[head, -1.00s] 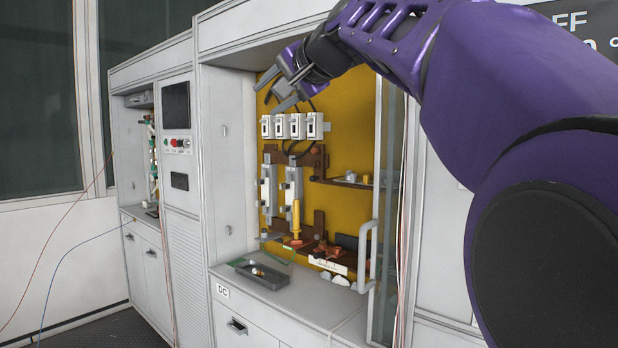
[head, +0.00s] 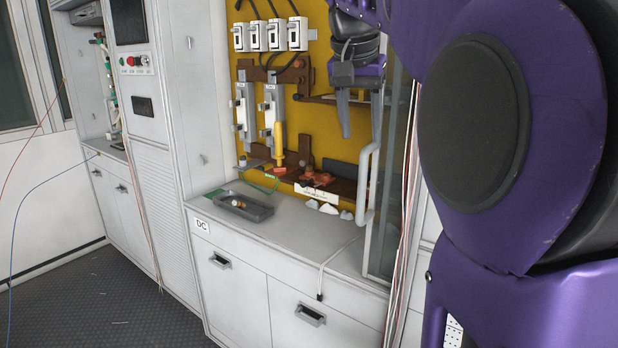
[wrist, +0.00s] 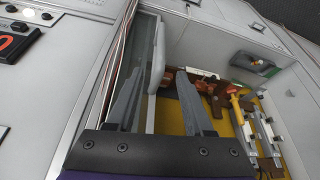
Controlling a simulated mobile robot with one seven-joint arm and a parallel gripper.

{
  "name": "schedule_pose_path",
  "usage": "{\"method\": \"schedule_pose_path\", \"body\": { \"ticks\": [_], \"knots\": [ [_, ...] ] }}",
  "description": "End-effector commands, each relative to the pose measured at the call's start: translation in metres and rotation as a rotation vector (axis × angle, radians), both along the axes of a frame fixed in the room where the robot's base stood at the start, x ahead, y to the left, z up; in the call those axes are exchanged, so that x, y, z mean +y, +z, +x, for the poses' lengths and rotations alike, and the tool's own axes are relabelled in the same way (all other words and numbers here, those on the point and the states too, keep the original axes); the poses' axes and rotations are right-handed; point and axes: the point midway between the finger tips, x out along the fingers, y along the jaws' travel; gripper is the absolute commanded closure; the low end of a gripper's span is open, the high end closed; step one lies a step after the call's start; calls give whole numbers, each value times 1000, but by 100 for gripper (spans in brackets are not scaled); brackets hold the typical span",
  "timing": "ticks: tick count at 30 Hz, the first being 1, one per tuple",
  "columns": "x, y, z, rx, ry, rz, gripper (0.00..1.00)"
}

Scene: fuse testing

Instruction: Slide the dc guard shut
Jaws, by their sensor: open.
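The DC guard is a clear sliding panel (head: 391,170) in a grey frame at the right side of the DC bay, leaving the bay's front open. Its pale upright bar handle (head: 367,185) is on the panel's left edge. My gripper (head: 361,135) is open and empty, fingers pointing down, just above the handle in the head view. In the wrist view, the handle (wrist: 158,75) appears between my two fingers (wrist: 160,85), and the glass panel (wrist: 138,50) is behind the left finger. I cannot tell whether either finger touches the handle.
A grey tray (head: 245,206) with small parts sits on the counter (head: 290,240). White pieces (head: 325,207) lie near the handle's foot. A yellow-handled tool (head: 279,145) and switches (head: 270,35) are against the yellow back panel. Red and white cables (head: 408,190) hang right of the guard.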

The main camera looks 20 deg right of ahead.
Motion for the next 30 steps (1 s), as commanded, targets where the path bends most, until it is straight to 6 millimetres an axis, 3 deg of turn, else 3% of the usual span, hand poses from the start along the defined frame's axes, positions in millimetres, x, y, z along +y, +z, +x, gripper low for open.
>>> {"method": "schedule_pose_path", "body": {
  "ticks": [1,6,15,29,30],
  "knots": [
    [-3,-15,3,4,-2,0,48],
    [-13,-49,14,3,-2,1,48],
    [-25,-95,29,2,1,1,48],
    [-29,-106,34,-1,0,1,48],
    [-29,-106,34,-1,0,1,53]
  ]
}}
